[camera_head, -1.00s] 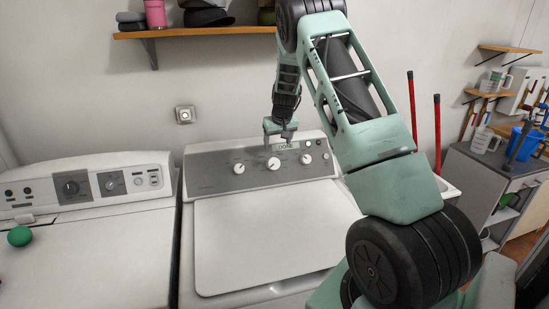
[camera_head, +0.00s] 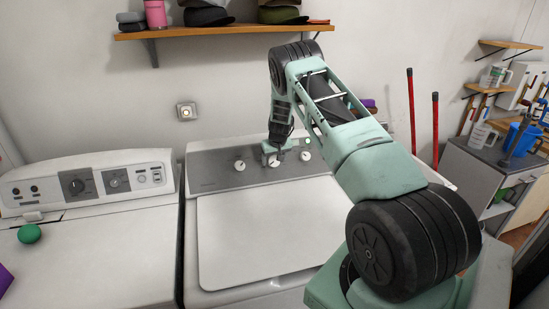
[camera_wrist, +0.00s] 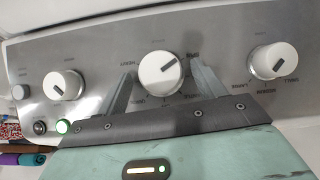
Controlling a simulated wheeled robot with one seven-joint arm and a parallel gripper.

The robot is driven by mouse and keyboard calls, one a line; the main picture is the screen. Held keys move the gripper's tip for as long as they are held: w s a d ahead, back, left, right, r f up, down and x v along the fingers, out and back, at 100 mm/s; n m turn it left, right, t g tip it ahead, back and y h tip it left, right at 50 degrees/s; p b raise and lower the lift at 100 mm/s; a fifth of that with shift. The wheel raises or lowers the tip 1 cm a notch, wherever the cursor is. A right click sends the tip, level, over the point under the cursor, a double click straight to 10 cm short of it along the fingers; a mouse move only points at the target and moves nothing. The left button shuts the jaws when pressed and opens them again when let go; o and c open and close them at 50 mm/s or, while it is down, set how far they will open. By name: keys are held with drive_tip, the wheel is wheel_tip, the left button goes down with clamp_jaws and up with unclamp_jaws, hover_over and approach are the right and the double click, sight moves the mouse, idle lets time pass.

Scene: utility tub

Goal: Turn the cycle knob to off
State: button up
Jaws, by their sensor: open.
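The washer's grey control panel (camera_head: 212,172) carries three white knobs. The middle knob (camera_wrist: 158,74) sits between my gripper's fingers in the wrist view, its dark pointer aimed up and right; its labels are upside down and hard to read. In the head view the middle knob (camera_head: 273,162) is partly covered by my gripper (camera_head: 271,155). My gripper (camera_wrist: 161,72) is open, one finger on each side of the knob. Contact cannot be told. The other two knobs, a left (camera_wrist: 63,86) and a right (camera_wrist: 273,61) in the wrist view, stand clear of the fingers.
A second machine (camera_head: 95,250) with a green object (camera_head: 29,233) stands left. A wooden shelf (camera_head: 215,32) hangs above. The washer lid (camera_head: 265,235) is clear.

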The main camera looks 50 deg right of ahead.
drive_tip(key=c, duration=1)
drive_tip(key=shift+d+f+b, duration=0.1)
drive_tip(key=shift+f+b, duration=0.05)
drive_tip(key=shift+b, duration=0.45)
